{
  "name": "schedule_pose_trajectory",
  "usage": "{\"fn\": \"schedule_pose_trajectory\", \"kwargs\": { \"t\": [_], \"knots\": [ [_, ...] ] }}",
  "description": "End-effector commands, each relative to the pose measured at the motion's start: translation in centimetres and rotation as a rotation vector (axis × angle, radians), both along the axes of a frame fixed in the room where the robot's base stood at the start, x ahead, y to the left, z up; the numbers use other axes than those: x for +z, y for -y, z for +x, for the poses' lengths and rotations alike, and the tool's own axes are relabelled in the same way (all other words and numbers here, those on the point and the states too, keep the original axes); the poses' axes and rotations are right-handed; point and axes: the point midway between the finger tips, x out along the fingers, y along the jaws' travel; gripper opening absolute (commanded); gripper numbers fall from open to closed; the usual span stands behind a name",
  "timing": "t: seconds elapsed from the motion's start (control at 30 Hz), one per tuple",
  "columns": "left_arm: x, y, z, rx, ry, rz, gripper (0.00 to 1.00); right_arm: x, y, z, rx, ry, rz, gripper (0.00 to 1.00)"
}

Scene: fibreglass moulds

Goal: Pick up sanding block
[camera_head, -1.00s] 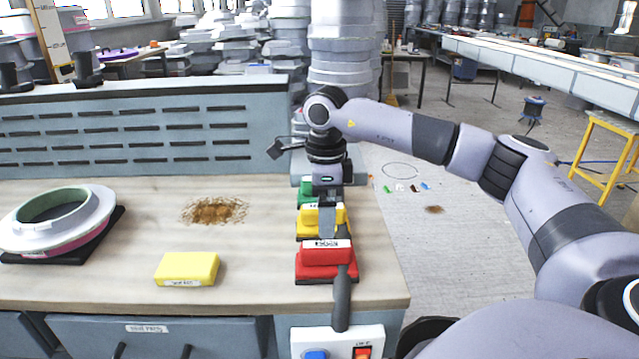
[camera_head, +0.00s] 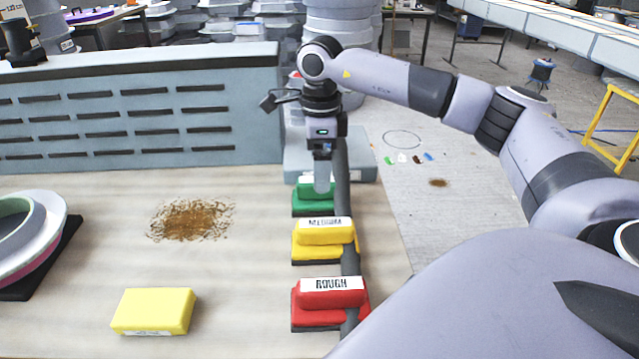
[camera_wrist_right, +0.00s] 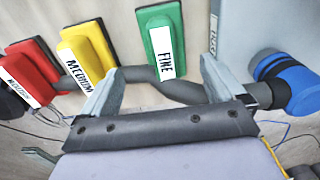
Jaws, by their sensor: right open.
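Three sanding blocks stand in a row along the bench's right side. The red block marked ROUGH (camera_head: 330,295) is nearest, the yellow one marked MEDIUM (camera_head: 322,238) is in the middle, and the green one (camera_head: 318,200) is farthest. The right wrist view shows red (camera_wrist_right: 32,72), yellow (camera_wrist_right: 88,52) and green, marked FINE (camera_wrist_right: 160,35). My right gripper (camera_head: 322,182) points down over the green block, which it partly hides in the head view. In the right wrist view its open fingers (camera_wrist_right: 160,70) are empty, with the green block ahead between them. My left gripper is out of view.
A yellow pad (camera_head: 153,311) lies at the bench's front. Brown debris (camera_head: 192,219) lies mid-bench. A ring-shaped mould (camera_head: 30,235) stands at left. A slotted panel (camera_head: 140,105) closes the back. A dark hose runs by the blocks. A blue cylindrical part (camera_wrist_right: 287,82) is near the right finger.

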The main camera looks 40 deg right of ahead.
Motion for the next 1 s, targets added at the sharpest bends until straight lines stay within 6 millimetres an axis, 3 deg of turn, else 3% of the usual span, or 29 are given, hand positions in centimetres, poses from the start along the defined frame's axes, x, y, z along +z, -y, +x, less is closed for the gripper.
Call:
{"fn": "schedule_pose_trajectory", "kwargs": {
  "t": [0.27,0.67,0.93,0.97,1.0],
  "knots": [
    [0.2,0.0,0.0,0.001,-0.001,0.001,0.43,-1.4,0.0,0.0,0.0,-0.003,0.0,0.96],
    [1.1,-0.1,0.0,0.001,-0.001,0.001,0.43,-6.7,0.2,-0.1,-0.001,-0.002,-0.001,0.96],
    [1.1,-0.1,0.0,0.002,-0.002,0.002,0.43,-7.2,0.2,0.0,0.0,0.001,-0.001,0.96],
    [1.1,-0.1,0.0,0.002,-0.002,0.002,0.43,-7.2,0.2,0.0,0.0,0.001,-0.001,0.93],
    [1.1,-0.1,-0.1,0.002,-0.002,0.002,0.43,-7.2,0.2,0.0,0.0,0.0,0.0,0.79]
  ]
}}
